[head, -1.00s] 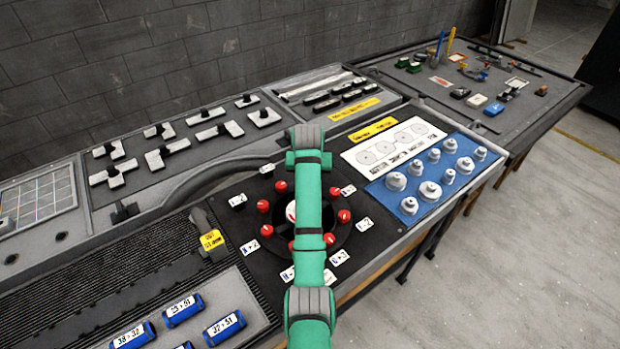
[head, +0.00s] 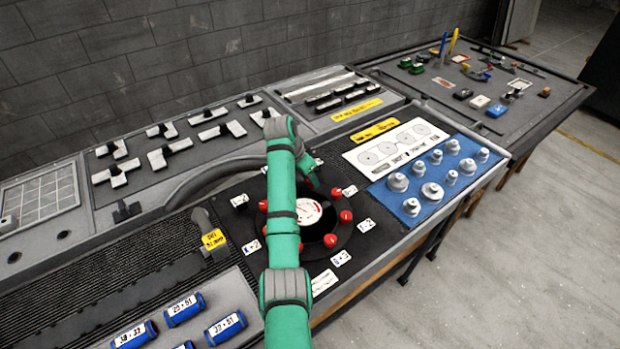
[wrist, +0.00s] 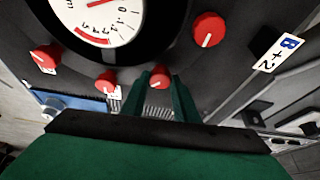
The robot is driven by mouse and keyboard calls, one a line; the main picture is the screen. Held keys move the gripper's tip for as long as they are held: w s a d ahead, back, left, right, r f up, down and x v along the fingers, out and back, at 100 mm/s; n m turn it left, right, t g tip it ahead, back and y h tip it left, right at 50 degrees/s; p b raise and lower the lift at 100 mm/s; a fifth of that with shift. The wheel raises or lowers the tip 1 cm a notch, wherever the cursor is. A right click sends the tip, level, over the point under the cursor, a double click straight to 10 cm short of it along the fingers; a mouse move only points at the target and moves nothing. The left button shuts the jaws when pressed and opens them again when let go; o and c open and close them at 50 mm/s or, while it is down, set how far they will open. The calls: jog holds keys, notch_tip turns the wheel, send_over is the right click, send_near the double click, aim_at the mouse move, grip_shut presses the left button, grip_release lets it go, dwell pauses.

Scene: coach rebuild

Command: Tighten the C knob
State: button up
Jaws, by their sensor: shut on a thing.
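In the wrist view my gripper (wrist: 162,84) has its two green fingers closed on either side of a red knob (wrist: 159,76) at the rim of the dial unit. The white round gauge (wrist: 100,18) with a red band lies just beyond it. No letter is readable at the held knob, so I cannot tell whether it is C. Other red knobs stand nearby, one at upper right (wrist: 208,29) and two at left. A label (wrist: 279,52) reads "B +2".
Other red knobs (head: 345,216) and white labels (head: 341,258) ring the gauge closely. A blue panel with grey knobs (head: 431,192) is to the right. A yellow-tagged lever (head: 213,240) and blue cylinders (head: 184,309) are at left.

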jog(key=shift+m, duration=0.5)
jog(key=o, duration=1)
jog(key=shift+o, duration=0.2)
jog(key=v, duration=1)
jog(key=shift+a+r, duration=0.2)
jog(key=shift+r, duration=0.15)
